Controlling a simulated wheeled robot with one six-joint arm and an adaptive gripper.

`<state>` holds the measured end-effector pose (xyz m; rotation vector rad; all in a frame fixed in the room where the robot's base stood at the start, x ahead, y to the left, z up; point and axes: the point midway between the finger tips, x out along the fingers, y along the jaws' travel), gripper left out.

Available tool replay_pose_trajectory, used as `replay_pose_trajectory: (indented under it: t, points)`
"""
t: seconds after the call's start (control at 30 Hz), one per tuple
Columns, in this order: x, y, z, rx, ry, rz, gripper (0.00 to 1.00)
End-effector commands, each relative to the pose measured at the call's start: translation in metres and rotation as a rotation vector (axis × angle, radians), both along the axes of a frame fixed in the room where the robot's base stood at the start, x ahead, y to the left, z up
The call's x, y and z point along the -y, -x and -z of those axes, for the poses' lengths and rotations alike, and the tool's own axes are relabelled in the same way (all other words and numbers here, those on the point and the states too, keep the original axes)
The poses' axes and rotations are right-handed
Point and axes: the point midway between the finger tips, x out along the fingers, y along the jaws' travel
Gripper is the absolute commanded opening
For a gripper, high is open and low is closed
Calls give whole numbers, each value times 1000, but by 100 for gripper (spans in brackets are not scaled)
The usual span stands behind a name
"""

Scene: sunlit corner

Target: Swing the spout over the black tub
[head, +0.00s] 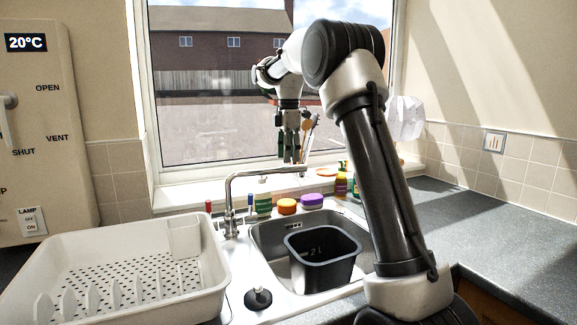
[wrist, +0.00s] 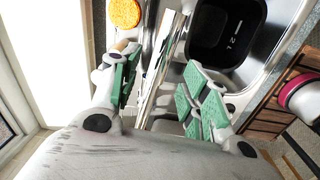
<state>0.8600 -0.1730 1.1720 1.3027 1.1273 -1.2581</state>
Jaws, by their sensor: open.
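The chrome spout (head: 265,173) reaches right from its upright on the sink's back left corner, its tip near the window side. The black tub (head: 322,262) stands in the sink bowl; the spout's tip appears behind it, towards the sill. My gripper (head: 291,160) is open and points down at the spout's outer end. In the wrist view, the green-padded fingers of my gripper (wrist: 160,78) stand apart on either side of the spout (wrist: 163,60). I cannot tell if either finger touches it. The tub also shows in the wrist view (wrist: 207,35), to the right of the spout.
A white draining rack (head: 130,270) fills the counter at left. An orange sponge (head: 287,206), a purple sponge (head: 312,200) and several bottles line the sink's back edge. A black plunger-like item (head: 258,298) stands in front of the tap. Counter at right is clear.

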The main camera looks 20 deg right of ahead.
Motion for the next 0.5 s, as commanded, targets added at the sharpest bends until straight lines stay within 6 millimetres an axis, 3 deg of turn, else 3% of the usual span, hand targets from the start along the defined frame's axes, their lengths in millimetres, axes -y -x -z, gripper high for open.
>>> replay_pose_trajectory:
  t: [0.2, 0.5]
  points:
    - [0, -1, 33, -2, 0, 1, 46]
    - [0, -1, 44, 1, 0, 1, 46]
